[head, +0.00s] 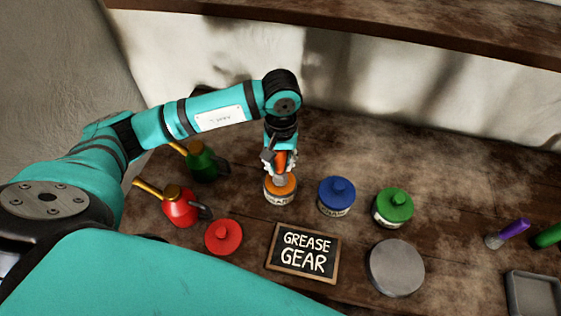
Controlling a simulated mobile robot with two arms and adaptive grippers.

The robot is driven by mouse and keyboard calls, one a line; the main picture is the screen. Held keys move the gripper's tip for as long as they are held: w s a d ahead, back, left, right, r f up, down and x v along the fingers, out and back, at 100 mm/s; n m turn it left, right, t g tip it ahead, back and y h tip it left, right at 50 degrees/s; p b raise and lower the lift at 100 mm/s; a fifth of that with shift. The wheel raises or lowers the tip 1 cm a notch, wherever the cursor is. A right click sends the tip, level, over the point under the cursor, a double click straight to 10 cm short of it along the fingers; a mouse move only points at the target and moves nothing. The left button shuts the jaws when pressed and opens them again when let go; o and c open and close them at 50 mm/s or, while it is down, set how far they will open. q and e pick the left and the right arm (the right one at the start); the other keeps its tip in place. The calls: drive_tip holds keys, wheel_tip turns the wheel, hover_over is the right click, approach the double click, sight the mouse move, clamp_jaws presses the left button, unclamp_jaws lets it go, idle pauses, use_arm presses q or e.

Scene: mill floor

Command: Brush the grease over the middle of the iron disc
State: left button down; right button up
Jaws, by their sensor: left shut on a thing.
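The iron disc (397,268) is a plain grey round plate lying on the bench at the lower right of middle. My left gripper (280,164) is shut on an orange-handled brush (281,159). The brush points down, and its pale grey lower part is at the top of a jar with an orange top and a pale label (281,191). I cannot tell how deep the brush tip sits, or whether the orange is grease. The gripper is left of and behind the disc. My right gripper is not in view.
A sign reading "GREASE GEAR" (303,252) lies left of the disc. Blue (337,193) and green (393,206) lidded jars stand behind. A red knobbed lid (224,237), red (179,207) and green (203,162) oil cans are left; a purple brush (513,229) and grey tray (513,292) right.

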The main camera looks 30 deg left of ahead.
use_arm(q)
drive_tip(key=shift+r+p, duration=0.95)
drive_tip(key=shift+r, duration=2.05)
